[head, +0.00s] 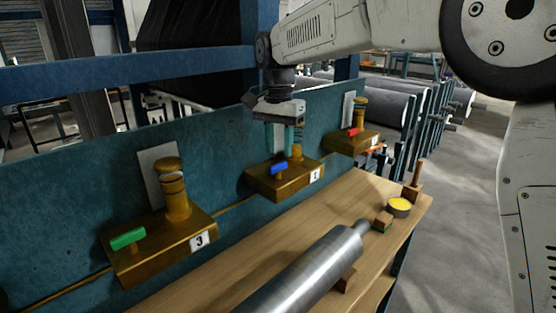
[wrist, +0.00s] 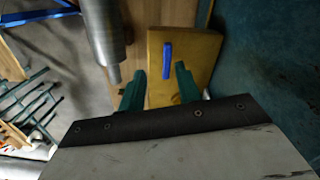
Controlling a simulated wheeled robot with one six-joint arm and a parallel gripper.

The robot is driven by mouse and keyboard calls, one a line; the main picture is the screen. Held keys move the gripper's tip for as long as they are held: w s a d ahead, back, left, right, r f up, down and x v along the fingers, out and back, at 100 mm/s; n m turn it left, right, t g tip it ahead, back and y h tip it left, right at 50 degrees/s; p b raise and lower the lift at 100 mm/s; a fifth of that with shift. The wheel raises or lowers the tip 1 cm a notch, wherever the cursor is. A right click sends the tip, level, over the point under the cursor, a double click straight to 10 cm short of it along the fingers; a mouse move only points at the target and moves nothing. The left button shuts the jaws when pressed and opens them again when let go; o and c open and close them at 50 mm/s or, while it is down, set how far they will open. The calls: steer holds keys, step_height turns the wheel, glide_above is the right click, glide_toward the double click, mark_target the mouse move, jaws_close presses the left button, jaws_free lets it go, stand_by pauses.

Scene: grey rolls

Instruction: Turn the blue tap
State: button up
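The blue tap (head: 279,168) is a short blue handle on a brass block (head: 290,185) marked with a number plate, in the middle of the teal panel. In the wrist view the blue tap (wrist: 167,60) lies beyond the fingertips, roughly in line with the gap between them. My gripper (head: 284,150) points down just above and behind the tap. The gripper does not appear to touch the tap.
A green tap (head: 128,238) on a block marked 3 stands at the left, and a red tap (head: 354,131) at the right. A steel roll (head: 310,270) lies on the wooden bench (head: 210,270) in front. A yellow-topped round tin (head: 399,205) sits near the bench's right end.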

mark_target(278, 164)
steer(key=shift+w+a+r+m, duration=0.1)
steer(key=shift+w+r+m, duration=0.25)
steer(key=shift+r, duration=0.3)
steer(key=shift+w+a+r+m, duration=0.1)
steer(key=shift+w+r+m, duration=0.2)
steer(key=shift+r, duration=0.3)
steer(key=shift+s+r+m+t, duration=0.15)
steer(key=shift+r+m+t, duration=0.2)
steer(key=shift+m, duration=0.2)
steer(key=shift+f+m, duration=0.3)
steer(key=shift+f, duration=0.1)
step_height(278, 164, down, 7)
steer(key=shift+d+f, duration=0.1)
steer(key=shift+f, duration=0.05)
jaws_close()
